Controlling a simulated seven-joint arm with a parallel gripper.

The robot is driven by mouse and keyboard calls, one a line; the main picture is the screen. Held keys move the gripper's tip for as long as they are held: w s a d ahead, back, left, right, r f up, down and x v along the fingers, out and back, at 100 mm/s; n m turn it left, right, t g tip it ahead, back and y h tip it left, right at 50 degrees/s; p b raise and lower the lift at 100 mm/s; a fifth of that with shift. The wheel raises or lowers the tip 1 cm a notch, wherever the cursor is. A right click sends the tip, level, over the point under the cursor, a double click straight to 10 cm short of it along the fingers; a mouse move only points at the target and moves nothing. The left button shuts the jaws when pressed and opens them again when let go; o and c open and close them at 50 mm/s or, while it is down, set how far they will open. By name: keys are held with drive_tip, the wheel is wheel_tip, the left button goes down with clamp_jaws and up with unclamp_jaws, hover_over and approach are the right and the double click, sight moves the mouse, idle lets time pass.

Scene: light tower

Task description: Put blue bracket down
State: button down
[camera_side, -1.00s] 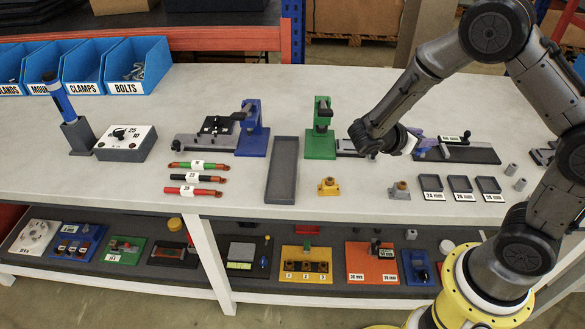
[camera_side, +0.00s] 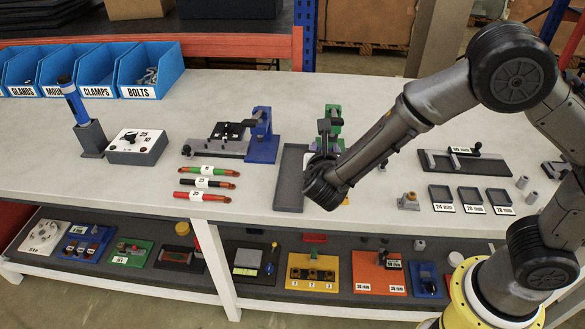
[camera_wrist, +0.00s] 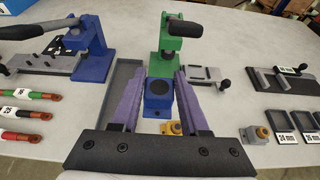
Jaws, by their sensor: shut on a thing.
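The blue bracket (camera_wrist: 158,100), a small blue block with a dark round face, sits between the purple fingers of my gripper (camera_wrist: 159,97) in the wrist view. The gripper is shut on it. In the wrist view the bracket appears in front of the green press (camera_wrist: 178,45), to the right of the long grey tray (camera_wrist: 124,80). I cannot tell its height above the table.
The blue press (camera_side: 262,140) stands left of the tray (camera_side: 289,185). Striped cables (camera_side: 208,183) lie further left. A yellow fitting (camera_wrist: 170,128) is close to the right finger.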

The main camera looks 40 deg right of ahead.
drive_tip(key=w+f, duration=0.3)
drive_tip(key=w, duration=0.3)
hover_over(293, 176)
wheel_tip(293, 176, down, 5)
drive_tip(key=shift+r, duration=0.1)
drive_tip(key=shift+a+f, duration=0.1)
drive_tip(key=shift+f, duration=1.65)
drive_tip(key=shift+c, duration=2.1)
unclamp_jaws()
drive_tip(key=shift+f, duration=0.15)
